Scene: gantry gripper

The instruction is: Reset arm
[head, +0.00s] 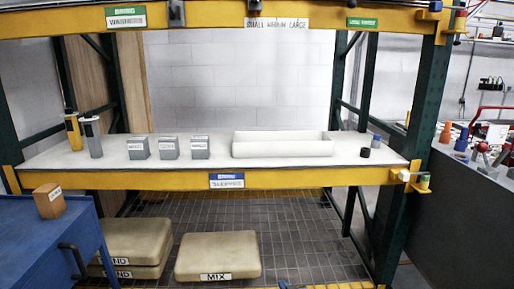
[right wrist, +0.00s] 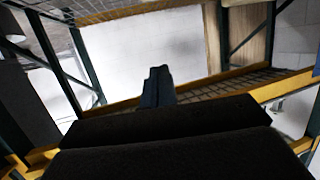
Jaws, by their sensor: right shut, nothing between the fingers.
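My right gripper (right wrist: 157,82) shows in the right wrist view as two dark fingers pressed together, with nothing between them. The dark gripper body fills the lower part of that view. The fingers point toward the yellow-and-green rack and touch nothing that I can make out. In the head view only a small grey tip (head: 283,285) shows at the bottom edge, likely part of my right gripper. My left gripper is in neither view.
A rack shelf (head: 205,180) holds grey boxes (head: 168,148), a white tray (head: 283,146) and small cylinders. Sandbags (head: 217,256) lie on the wire lower deck (head: 300,230). A blue cabinet (head: 40,240) with a brown block (head: 49,202) stands left, a dark bench (head: 460,210) right.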

